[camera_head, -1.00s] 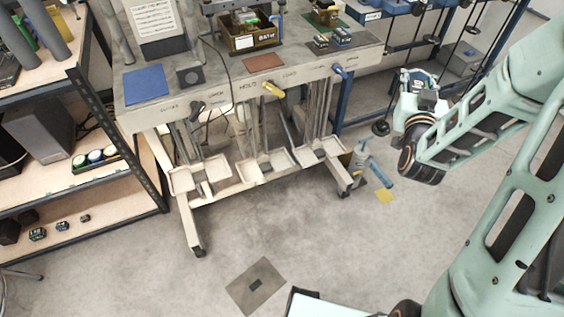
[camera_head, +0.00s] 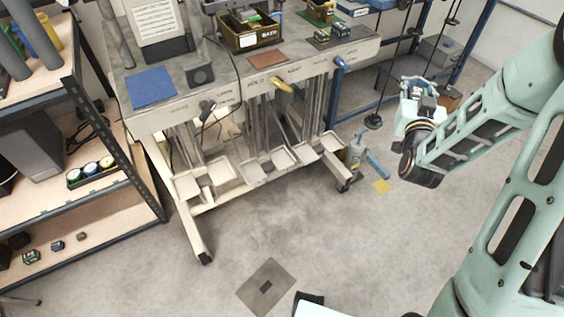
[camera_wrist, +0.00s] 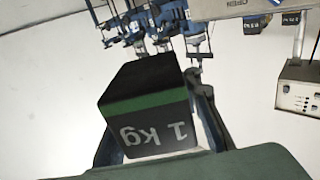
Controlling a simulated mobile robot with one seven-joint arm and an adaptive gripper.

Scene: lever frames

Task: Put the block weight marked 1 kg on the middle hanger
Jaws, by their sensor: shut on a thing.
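The block weight marked 1 kg (camera_wrist: 150,110) is dark with a green band and fills the middle of the wrist view, its marking upside down. My gripper (camera_wrist: 158,140) is shut on it, with a finger on either side. In the head view my gripper (camera_head: 422,95) is raised over the floor right of the bench, apart from it; the block there is small and hard to make out. Thin upright rods with dark discs at their feet, one disc (camera_head: 373,121), hang from a blue rack at the back right. I cannot tell which is the middle hanger.
The grey bench (camera_head: 215,85) carries bins and small blocks. Pale trays (camera_head: 225,172) sit low under it. A bottle (camera_head: 355,153) and a blue cylinder (camera_head: 377,165) are near its right leg. Shelves (camera_head: 110,200) stand at left.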

